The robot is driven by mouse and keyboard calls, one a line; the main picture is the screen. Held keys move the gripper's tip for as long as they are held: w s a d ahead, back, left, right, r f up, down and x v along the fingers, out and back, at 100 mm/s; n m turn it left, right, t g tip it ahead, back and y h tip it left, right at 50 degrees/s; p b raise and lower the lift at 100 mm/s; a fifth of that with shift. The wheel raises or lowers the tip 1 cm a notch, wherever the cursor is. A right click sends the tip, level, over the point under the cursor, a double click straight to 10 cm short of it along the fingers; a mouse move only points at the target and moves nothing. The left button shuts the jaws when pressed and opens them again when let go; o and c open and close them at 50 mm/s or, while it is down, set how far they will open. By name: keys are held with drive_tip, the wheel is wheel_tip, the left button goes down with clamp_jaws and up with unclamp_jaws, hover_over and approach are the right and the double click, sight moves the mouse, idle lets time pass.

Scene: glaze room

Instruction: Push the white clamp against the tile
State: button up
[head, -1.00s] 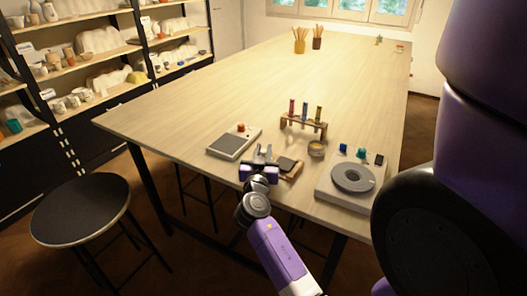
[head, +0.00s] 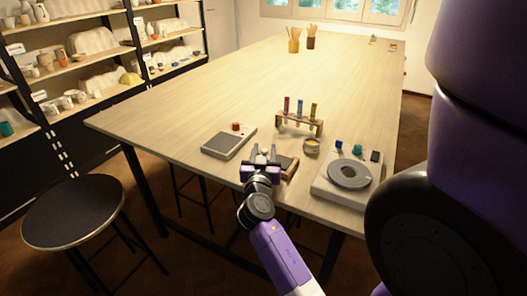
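A dark square tile (head: 285,162) lies on a small wooden board (head: 292,170) near the front edge of the table, partly hidden by my gripper. My gripper (head: 264,151) is just left of the tile, low over the board's left side, with its two fingers apart. A small pale spot (head: 265,153) shows between the fingers; it may be the white clamp, but it is too small and covered to be sure. I cannot tell whether it touches the tile or the fingers.
A grey-topped scale (head: 228,143) stands to the left. A rack of coloured tubes (head: 300,118) and a small round jar (head: 311,146) are behind. A white device with a grey disc (head: 348,175) stands to the right.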

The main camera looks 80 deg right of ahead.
drive_tip(key=shift+a, duration=0.15)
drive_tip(key=a, duration=0.2)
drive_tip(key=a+b, duration=0.1)
drive_tip(key=a, duration=0.1)
drive_tip(key=a+b, duration=0.1)
drive_tip(key=a, duration=0.1)
drive_tip(key=shift+s+a, duration=0.3)
drive_tip(key=shift+a, duration=0.45)
